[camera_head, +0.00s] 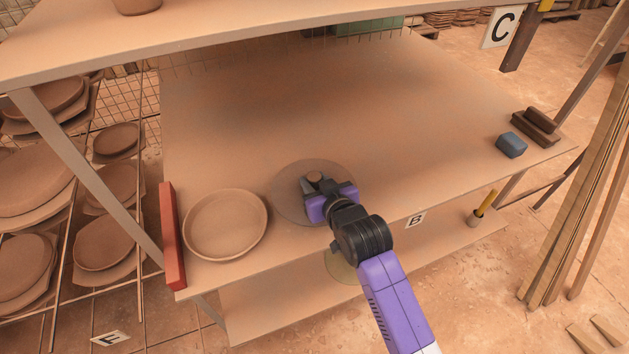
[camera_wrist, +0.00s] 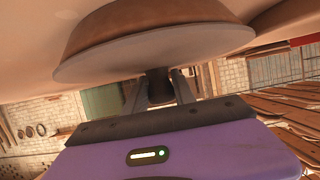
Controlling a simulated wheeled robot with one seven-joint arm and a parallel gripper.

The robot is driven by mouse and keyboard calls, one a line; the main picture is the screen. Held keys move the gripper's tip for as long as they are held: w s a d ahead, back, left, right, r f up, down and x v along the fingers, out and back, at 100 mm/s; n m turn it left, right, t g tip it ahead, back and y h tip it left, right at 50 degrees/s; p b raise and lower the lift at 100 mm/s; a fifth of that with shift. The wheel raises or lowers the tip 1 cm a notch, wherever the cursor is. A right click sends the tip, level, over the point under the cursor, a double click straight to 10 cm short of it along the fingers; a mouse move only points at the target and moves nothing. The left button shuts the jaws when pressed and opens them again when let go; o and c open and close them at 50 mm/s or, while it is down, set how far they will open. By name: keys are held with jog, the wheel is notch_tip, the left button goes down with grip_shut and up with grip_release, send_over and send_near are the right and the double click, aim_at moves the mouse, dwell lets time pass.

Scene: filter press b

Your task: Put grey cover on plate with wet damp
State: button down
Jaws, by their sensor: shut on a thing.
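The grey cover (camera_head: 289,203) is a flat round disc with a knob near the middle of the tabletop's front part. My gripper (camera_head: 315,180) is shut on its knob from above. In the wrist view, the cover (camera_wrist: 150,50) fills the top, with the dark knob between the fingers (camera_wrist: 160,88). A brown sloping plate wall (camera_wrist: 130,22) shows just beyond the cover there. The two look touching or very close; I cannot tell which. In the head view the cover hides this plate. An open, empty clay plate (camera_head: 226,226) sits to the left; I cannot tell which plate is damp.
The tabletop (camera_head: 300,100) is clear behind the cover. A red bar (camera_head: 171,235) stands at its left edge. A blue block (camera_head: 511,145) and dark brown blocks (camera_head: 535,127) lie at the right. An upper shelf (camera_head: 200,35) overhangs the back. Racked plates (camera_head: 105,240) stand left.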

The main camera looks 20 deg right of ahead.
jog(key=shift+f, duration=0.15)
jog(key=c, duration=1)
grip_release()
jog(key=shift+c, duration=0.2)
jog(key=shift+r, duration=0.2)
jog(key=v, duration=1.2)
jog(key=shift+b, duration=0.3)
